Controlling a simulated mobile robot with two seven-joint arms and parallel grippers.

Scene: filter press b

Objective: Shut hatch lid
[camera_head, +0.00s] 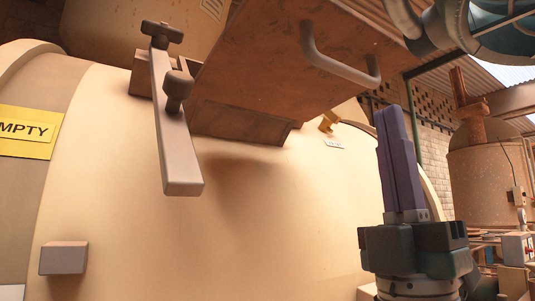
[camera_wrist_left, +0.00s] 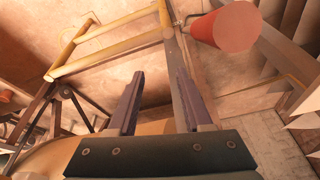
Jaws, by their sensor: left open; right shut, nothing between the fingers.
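The hatch lid (camera_head: 275,65) is a rust-brown plate with a grey bar handle (camera_head: 335,62), in the upper middle of the head view. It stands raised and tilted above a brown hatch collar (camera_head: 240,122) on a cream tank (camera_head: 120,180). My right gripper (camera_head: 388,112) is shut and empty, its purple fingers pointing up, to the right of the lid and below its handle in the picture. I see no contact with the lid. My left gripper (camera_wrist_left: 160,78) is open and empty in the left wrist view; the lid is not recognisable there.
A grey clamp bar with knobs (camera_head: 175,125) projects left of the collar. A small block (camera_head: 63,258) sits on the tank at lower left. A yellow railing (camera_wrist_left: 110,52) and a red cylinder (camera_wrist_left: 225,30) lie beyond my left fingers.

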